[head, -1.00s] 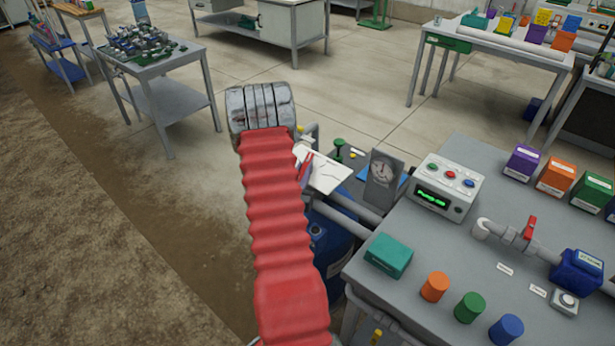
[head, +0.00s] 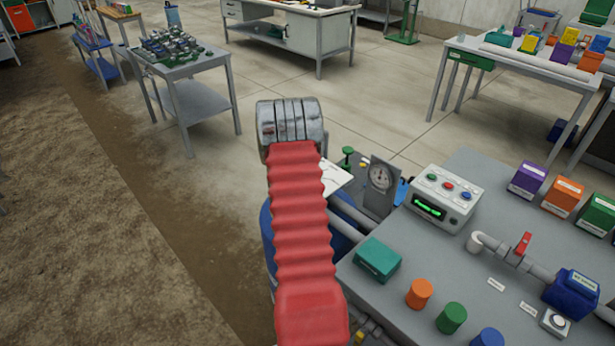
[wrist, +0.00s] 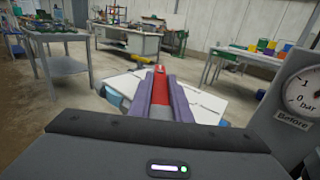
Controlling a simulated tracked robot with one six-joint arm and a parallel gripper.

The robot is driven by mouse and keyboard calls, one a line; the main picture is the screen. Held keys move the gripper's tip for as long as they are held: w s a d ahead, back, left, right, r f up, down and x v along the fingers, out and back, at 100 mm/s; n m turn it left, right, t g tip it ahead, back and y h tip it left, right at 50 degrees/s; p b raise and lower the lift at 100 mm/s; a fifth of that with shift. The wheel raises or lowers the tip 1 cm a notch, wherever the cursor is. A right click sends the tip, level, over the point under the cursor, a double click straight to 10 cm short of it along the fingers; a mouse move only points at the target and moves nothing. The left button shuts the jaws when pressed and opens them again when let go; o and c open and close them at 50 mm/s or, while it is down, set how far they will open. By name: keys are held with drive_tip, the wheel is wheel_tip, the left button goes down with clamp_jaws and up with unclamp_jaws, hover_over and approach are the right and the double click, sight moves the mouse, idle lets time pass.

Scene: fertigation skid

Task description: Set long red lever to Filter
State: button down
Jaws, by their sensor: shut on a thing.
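In the wrist view, my gripper (wrist: 160,95) has its two purple-grey fingers closed on either side of the long red lever (wrist: 159,112). The lever points away from me, over a white label plate (wrist: 209,107). The plate's lettering is too small to read, so I cannot tell which marking the lever points to. In the head view, my red-sleeved arm hides the lever and the gripper fingers. Only part of the white plate (head: 335,178) shows to the right of the arm.
A pressure gauge marked Before (wrist: 300,97) stands close on the right. The grey bench (head: 395,295) carries a control box (head: 445,197), a small red valve handle (head: 523,243), a teal box (head: 377,259) and coloured cylinders. Open floor lies to the left.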

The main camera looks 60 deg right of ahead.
drive_tip(key=shift+s+d+r, duration=0.1)
drive_tip(key=shift+d+r, duration=0.05)
drive_tip(key=c, duration=2)
unclamp_jaws()
drive_tip(key=o, duration=0.4)
drive_tip(key=shift+c, duration=0.2)
drive_tip(key=shift+a, duration=0.2)
drive_tip(key=v, duration=1.3)
drive_tip(key=shift+a, duration=0.25)
